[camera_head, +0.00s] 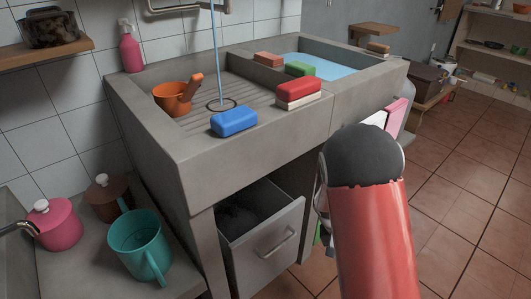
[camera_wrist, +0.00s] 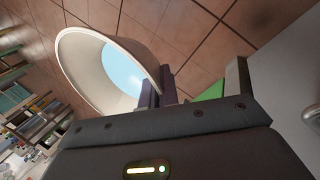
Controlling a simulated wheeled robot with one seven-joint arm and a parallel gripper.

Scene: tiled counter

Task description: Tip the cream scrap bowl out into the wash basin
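The cream scrap bowl (camera_wrist: 84,62) shows in the wrist view, tilted, with a pale blue round area inside it. Its rim runs in between the dark finger pads of my gripper (camera_wrist: 160,92), which looks shut on it. In the head view the bowl is not clearly seen; my red forearm hides most of the gripper in front of the counter. The wash basin (camera_head: 372,66) is the right compartment of the grey sink unit and holds light blue water (camera_head: 325,68). My gripper is in front of the unit, below its rim and apart from the basin.
A blue sponge (camera_head: 234,122), a red-and-white block (camera_head: 298,92) and a green block (camera_head: 299,69) lie along the sink. An orange pot (camera_head: 173,97) stands on the ribbed drainer beside running water. An open drawer (camera_head: 262,232) juts out below. Tiled floor at right is clear.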

